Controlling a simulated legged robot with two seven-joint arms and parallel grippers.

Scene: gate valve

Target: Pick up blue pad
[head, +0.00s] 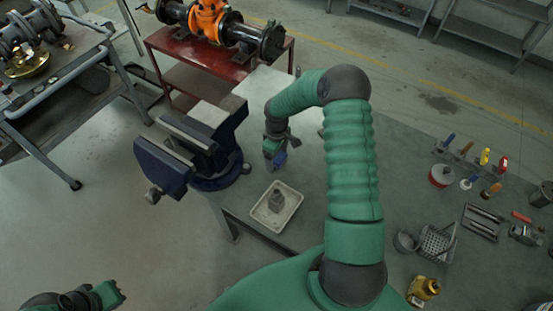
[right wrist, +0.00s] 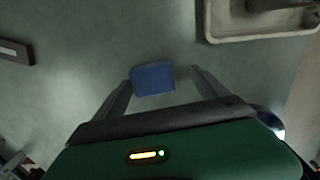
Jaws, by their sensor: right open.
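The blue pad (right wrist: 153,79) is a small block in the right wrist view, over the grey-green tabletop. My right gripper (right wrist: 160,85) is open, with one finger on each side of the pad and a visible gap on both sides. In the head view the blue pad (head: 280,159) shows at the fingertips of the right gripper (head: 274,160), beside the vise. Whether the fingers are level with the pad is hard to tell. My left gripper (head: 108,294) is at the bottom left of the head view, away from the table; its jaws are too unclear to judge.
A blue vise (head: 200,150) stands on the table's left edge. A pale tray (head: 290,208) holding a grey part (head: 276,200) lies in front of the right gripper. Tools, a basket (head: 436,243) and a yellow bottle (head: 424,289) sit at the right.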

